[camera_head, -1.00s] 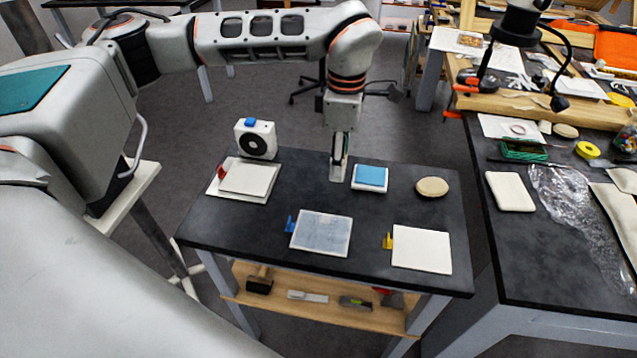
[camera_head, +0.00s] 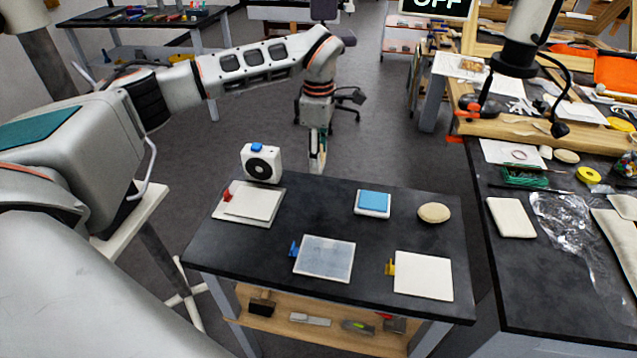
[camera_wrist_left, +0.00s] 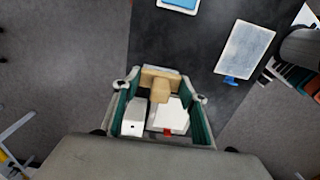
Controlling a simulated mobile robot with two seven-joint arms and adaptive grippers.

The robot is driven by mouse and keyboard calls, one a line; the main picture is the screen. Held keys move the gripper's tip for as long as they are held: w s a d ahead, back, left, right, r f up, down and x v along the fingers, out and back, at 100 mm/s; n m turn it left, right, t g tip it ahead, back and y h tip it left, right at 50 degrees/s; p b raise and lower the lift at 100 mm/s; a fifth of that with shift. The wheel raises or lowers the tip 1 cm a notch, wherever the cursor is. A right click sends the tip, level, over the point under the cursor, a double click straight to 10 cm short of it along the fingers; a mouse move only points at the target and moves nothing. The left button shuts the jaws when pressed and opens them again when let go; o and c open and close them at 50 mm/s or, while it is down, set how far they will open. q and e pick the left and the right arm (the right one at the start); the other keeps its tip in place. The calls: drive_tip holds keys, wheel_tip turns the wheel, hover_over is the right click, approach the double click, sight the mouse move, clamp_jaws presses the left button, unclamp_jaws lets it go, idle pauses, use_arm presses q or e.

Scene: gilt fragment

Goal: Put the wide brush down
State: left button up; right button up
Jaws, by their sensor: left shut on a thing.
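My left gripper (camera_head: 317,150) hangs pointing down at the far edge of the black table (camera_head: 385,235), right of the white fan box (camera_head: 261,163). It is shut on the wide brush (camera_head: 317,164), which is small and partly hidden by the fingers in the head view. In the left wrist view the brush (camera_wrist_left: 160,82) shows a tan wooden handle and head between the green-padded fingers (camera_wrist_left: 160,108). The brush appears held above the table level, with no contact visible.
The table bears a white board with a red clip (camera_head: 255,200), a blue pad (camera_head: 373,201), an oval tan pad (camera_head: 434,212), a greyish panel with a blue clip (camera_head: 325,258) and a white panel with a yellow clip (camera_head: 423,275). Bare tabletop lies between them.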

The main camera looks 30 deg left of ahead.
use_arm(q)
wheel_tip(320, 180, down, 9)
drive_tip(key=shift+r+p, duration=0.1)
drive_tip(key=shift+p, duration=0.2)
drive_tip(key=shift+f, duration=0.4)
use_arm(e)
drive_tip(key=shift+s+d, duration=0.15)
drive_tip(key=shift+d, duration=0.3)
use_arm(q)
drive_tip(key=shift+f, duration=0.15)
use_arm(e)
drive_tip(key=shift+f, duration=0.1)
use_arm(q)
drive_tip(key=o, duration=1)
use_arm(e)
drive_tip(key=shift+a, duration=0.2)
